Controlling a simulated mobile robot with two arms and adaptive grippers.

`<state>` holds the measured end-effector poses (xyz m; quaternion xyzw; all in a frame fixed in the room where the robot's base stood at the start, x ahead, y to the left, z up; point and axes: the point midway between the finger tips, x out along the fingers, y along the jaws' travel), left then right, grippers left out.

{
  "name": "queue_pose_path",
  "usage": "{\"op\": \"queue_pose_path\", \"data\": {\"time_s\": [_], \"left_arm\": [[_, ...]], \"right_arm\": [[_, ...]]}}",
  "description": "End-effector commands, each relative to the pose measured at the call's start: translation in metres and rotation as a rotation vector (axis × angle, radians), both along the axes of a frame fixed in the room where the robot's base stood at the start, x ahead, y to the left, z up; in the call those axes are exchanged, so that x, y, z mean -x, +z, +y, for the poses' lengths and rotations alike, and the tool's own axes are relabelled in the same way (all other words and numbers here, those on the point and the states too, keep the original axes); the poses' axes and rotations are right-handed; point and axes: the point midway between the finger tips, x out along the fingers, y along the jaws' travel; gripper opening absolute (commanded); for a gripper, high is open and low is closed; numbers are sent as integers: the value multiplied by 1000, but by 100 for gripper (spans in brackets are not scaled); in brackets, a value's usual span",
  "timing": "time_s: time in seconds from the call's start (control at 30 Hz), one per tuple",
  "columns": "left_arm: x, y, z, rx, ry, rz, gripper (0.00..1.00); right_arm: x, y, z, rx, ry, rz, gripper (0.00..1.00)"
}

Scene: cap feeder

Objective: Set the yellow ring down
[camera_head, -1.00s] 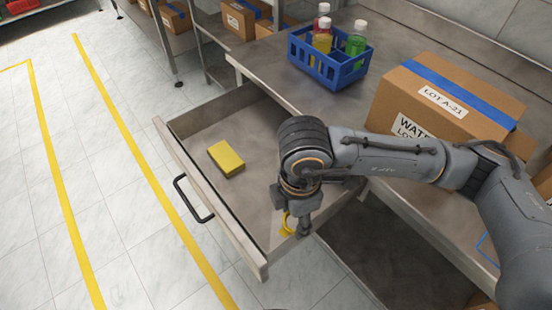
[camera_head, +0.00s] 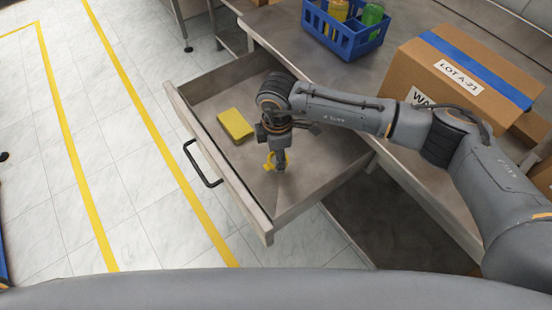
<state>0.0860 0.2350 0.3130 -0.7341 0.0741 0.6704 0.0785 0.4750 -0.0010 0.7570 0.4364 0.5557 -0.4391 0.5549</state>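The yellow ring (camera_head: 269,161) is at the fingertips of my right gripper (camera_head: 279,163), partly hidden by the fingers. The gripper points down inside the open drawer (camera_head: 215,177) and appears shut on the ring. The ring is low over the drawer floor, toward its front right part; I cannot tell whether it touches the floor. My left gripper is not in view.
A yellow block (camera_head: 235,125) lies in the drawer, left of the gripper. A blue crate (camera_head: 345,38) with bottles and a cardboard box (camera_head: 455,85) stand on the counter (camera_head: 300,55). The drawer floor around the block is clear.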

Motion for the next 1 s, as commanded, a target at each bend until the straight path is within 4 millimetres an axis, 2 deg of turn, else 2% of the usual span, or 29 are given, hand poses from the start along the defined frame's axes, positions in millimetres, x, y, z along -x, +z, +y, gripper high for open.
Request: {"op": "queue_pose_path", "data": {"time_s": [0.17,0.37,0.73,0.77,0.87,1.0], "left_arm": [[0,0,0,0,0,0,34],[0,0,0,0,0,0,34],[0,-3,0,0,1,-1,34],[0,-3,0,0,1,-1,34],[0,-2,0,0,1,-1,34],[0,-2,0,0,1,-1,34]], "right_arm": [[-6,-9,3,0,0,0,34],[-6,-37,3,-1,1,1,34],[-6,-42,3,-1,1,-1,34],[-6,-42,3,-1,1,-1,50],[-6,-41,3,-1,1,-1,70],[-6,-41,3,-1,1,-1,71]]}}
